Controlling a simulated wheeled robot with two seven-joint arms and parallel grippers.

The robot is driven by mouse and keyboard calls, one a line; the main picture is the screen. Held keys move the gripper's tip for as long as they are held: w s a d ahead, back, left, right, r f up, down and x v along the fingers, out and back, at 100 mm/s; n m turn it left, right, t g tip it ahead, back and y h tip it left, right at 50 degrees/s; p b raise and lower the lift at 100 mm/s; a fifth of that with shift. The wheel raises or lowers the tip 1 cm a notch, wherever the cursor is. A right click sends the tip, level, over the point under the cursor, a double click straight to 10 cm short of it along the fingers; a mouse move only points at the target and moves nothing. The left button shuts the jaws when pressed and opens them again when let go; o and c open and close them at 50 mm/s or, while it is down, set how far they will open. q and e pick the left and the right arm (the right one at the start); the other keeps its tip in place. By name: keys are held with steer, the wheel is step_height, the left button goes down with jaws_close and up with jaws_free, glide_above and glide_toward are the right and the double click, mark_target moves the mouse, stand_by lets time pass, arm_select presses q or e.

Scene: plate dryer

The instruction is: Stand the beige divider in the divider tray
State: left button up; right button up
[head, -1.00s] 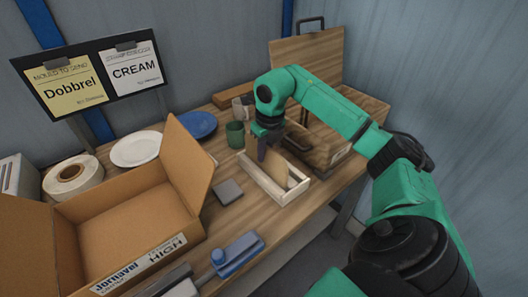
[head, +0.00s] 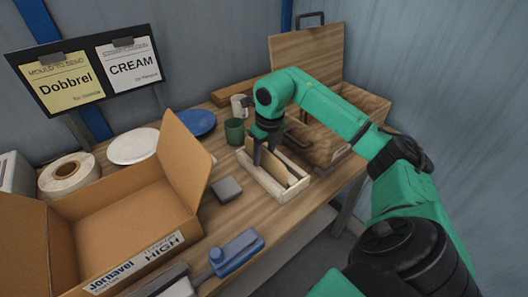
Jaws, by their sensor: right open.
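The beige divider (head: 268,168) stands on edge inside the pale wooden divider tray (head: 295,191), running along its length. It appears close to upright, but I cannot tell whether it leans slightly. My right gripper (head: 263,153) points down at the far end of the tray, right by the divider's upper edge. Its jaws are open; the fingers partly hide the divider's far end, so I cannot tell whether they touch it. My left gripper is not in view.
An open cardboard box (head: 130,215) fills the left front. A green cup (head: 234,131), white mug (head: 239,106) and blue plate (head: 198,122) stand behind the tray. A wooden box (head: 325,140) is close on its right. A grey block (head: 227,189) and blue tool (head: 237,252) lie nearer.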

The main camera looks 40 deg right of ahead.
steer(key=r, duration=0.5)
steer(key=s+r, duration=0.1)
steer(key=r, duration=0.2)
steer(key=shift+r, duration=0.15)
step_height(320, 180, up, 6)
steer(key=s+p, duration=0.1)
steer(key=p, duration=0.1)
steer(key=shift+r, duration=0.1)
